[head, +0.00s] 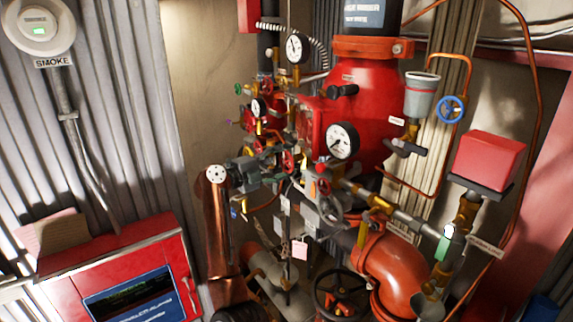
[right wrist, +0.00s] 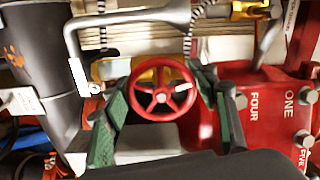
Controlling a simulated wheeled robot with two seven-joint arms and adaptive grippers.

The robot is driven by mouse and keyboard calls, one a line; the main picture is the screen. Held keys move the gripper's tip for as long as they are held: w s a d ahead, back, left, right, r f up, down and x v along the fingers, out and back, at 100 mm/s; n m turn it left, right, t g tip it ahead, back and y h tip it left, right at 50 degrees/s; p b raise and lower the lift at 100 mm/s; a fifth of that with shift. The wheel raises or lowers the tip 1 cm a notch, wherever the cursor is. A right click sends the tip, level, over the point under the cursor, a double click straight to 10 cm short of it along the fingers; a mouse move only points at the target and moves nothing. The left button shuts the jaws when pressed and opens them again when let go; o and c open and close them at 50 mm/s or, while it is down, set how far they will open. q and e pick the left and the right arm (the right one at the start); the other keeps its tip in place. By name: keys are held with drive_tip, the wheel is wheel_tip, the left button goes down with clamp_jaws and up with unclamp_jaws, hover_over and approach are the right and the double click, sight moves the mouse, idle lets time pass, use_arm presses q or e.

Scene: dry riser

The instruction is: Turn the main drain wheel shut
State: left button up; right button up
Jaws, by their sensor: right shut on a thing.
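The main drain wheel is a small red spoked handwheel (right wrist: 163,89). In the right wrist view it faces me in the middle, with a green finger on each side. In the head view it shows edge-on as a narrow red oval (head: 289,160), left of the pressure gauge. My right gripper (head: 279,161), dark grey, reaches it from the left and is shut on its rim. The exact finger contact is too small to tell in the head view. The valve stem behind the wheel is mostly hidden. My left gripper is not in view.
A large red valve body (head: 365,95) stands close behind the wheel. Gauges (head: 343,141), small valves and thin copper pipes crowd around it. An orange pipe elbow (head: 393,268) and a dark handwheel (head: 340,295) are lower down. A red cabinet (head: 125,265) stands at lower left.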

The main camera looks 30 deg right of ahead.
drive_tip(key=m+b, duration=0.1)
drive_tip(key=m, duration=0.3)
drive_tip(key=shift+m+b, duration=0.35)
drive_tip(key=shift+m, duration=0.05)
drive_tip(key=m+b, duration=0.2)
drive_tip(key=m, duration=0.2)
drive_tip(key=m+b, duration=0.2)
drive_tip(key=m, duration=0.3)
drive_tip(key=shift+s+r, duration=0.1)
drive_tip(key=shift+s+m+b, duration=0.1)
drive_tip(key=shift+m+b, duration=0.65)
drive_tip(key=shift+m, duration=1.35)
drive_tip(key=shift+r, duration=0.1)
drive_tip(key=o, duration=1.2)
drive_tip(key=shift+r, duration=0.1)
drive_tip(key=shift+c, duration=0.2)
